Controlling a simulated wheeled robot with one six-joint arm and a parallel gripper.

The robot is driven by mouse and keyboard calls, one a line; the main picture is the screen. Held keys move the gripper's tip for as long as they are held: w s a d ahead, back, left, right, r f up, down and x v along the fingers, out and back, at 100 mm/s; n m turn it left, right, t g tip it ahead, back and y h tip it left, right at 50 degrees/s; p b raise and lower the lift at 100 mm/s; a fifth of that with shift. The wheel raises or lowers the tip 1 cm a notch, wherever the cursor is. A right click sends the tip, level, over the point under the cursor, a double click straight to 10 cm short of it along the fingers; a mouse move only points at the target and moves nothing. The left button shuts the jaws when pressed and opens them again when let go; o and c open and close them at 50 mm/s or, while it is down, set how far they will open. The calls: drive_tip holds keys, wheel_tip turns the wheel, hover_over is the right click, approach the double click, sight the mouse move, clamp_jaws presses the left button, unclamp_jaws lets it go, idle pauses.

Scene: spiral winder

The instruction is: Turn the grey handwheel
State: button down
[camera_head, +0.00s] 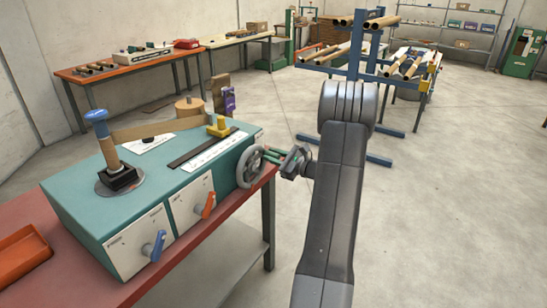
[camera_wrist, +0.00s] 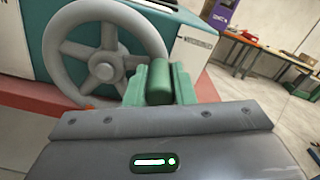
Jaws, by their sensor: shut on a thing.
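The grey handwheel (camera_head: 250,166) is a spoked wheel on the right end of the teal winder box (camera_head: 90,205). It also fills the left of the wrist view (camera_wrist: 98,58). My gripper (camera_head: 272,154) reaches in from the right, level with the wheel. In the wrist view my green fingers (camera_wrist: 160,84) are shut on a green cylindrical handle (camera_wrist: 158,78) at the right side of the wheel's rim. Where the handle joins the wheel is partly hidden by the fingers.
The winder stands on a red bench (camera_head: 50,225). On it are a blue-topped spindle (camera_head: 104,140), an orange lever (camera_head: 208,205), a blue lever (camera_head: 154,246) and an orange tray (camera_head: 20,255). A blue tube rack (camera_head: 354,70) stands behind. Floor to the right is clear.

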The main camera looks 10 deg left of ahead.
sight(254, 150)
drive_tip(key=shift+b, duration=0.3)
drive_tip(key=n+b, duration=0.1)
drive_tip(key=b, duration=0.1)
drive_tip(key=s+n+b, duration=0.1)
drive_tip(key=n+b, duration=0.1)
drive_tip(key=shift+a+r, duration=0.2)
drive_tip(key=shift+r, duration=0.2)
drive_tip(key=n+b, duration=0.1)
drive_tip(key=b, duration=0.1)
drive_tip(key=s+r+n+b, duration=0.1)
drive_tip(key=b, duration=0.1)
drive_tip(key=n+b, duration=0.1)
drive_tip(key=b, duration=0.1)
drive_tip(key=shift+s+a+r+n, duration=0.2)
drive_tip(key=shift+a+n, duration=0.05)
drive_tip(key=shift+n, duration=0.05)
drive_tip(key=s+n+b, duration=0.1)
drive_tip(key=n+b, duration=0.1)
drive_tip(key=b, duration=0.1)
drive_tip(key=s+r+n+b, duration=0.1)
drive_tip(key=n+b, duration=0.1)
drive_tip(key=b, duration=0.1)
drive_tip(key=s+a+n+b, duration=0.1)
drive_tip(key=n+b, duration=0.1)
drive_tip(key=b, duration=0.2)
drive_tip(key=shift+s+a+r, duration=0.1)
drive_tip(key=shift+s+r, duration=0.05)
drive_tip(key=shift+r, duration=0.2)
